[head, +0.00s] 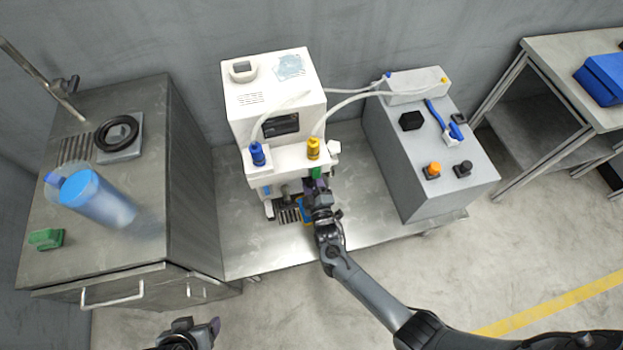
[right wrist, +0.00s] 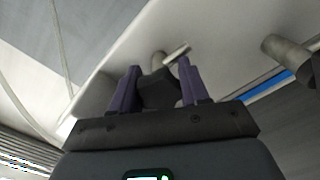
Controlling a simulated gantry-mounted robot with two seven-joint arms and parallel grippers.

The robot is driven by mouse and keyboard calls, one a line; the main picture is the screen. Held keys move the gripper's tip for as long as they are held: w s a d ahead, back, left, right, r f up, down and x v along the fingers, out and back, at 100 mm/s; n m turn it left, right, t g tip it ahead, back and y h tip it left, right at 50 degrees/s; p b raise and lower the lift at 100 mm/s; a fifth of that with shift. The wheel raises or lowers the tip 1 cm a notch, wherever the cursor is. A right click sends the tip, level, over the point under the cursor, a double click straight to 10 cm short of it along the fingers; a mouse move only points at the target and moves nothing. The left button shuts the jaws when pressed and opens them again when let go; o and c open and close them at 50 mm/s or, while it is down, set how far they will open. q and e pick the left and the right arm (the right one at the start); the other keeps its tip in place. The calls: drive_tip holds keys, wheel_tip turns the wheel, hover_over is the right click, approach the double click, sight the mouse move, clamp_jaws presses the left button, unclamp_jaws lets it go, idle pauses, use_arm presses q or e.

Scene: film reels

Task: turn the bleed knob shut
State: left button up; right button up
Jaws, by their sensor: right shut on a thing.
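The white machine (head: 272,90) stands on the steel bench, with a blue-capped fitting (head: 257,154) and a yellow-capped fitting (head: 313,149) on its front ledge. My right gripper (head: 318,190) is at the machine's lower front right. In the right wrist view my right gripper (right wrist: 158,88) has its purple fingers on both sides of a dark knob (right wrist: 157,90), shut on it. A metal stem and short bar (right wrist: 174,54) show just beyond the knob. In the head view the gripper hides the knob. My left gripper (head: 195,333) is low at the bottom edge, away from the machine; its jaw opening is unclear.
A grey box (head: 425,145) with orange and black knobs stands right of the machine. Two pale hoses (head: 345,101) link the machine to a smaller white box (head: 413,84). A blue cylinder (head: 95,195) lies on the left cabinet. Bare bench (head: 245,240) lies front left.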

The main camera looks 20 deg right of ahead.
drive_tip(key=shift+f, duration=0.1)
idle(0.3)
drive_tip(key=o, duration=1)
drive_tip(key=shift+d, duration=0.1)
drive_tip(key=shift+o, duration=0.2)
drive_tip(key=shift+s, duration=0.45)
drive_tip(key=s+a+p, duration=0.1)
drive_tip(key=s+p, duration=0.2)
drive_tip(key=s, duration=0.6)
drive_tip(key=shift+s+a, duration=0.25)
drive_tip(key=shift+s, duration=0.15)
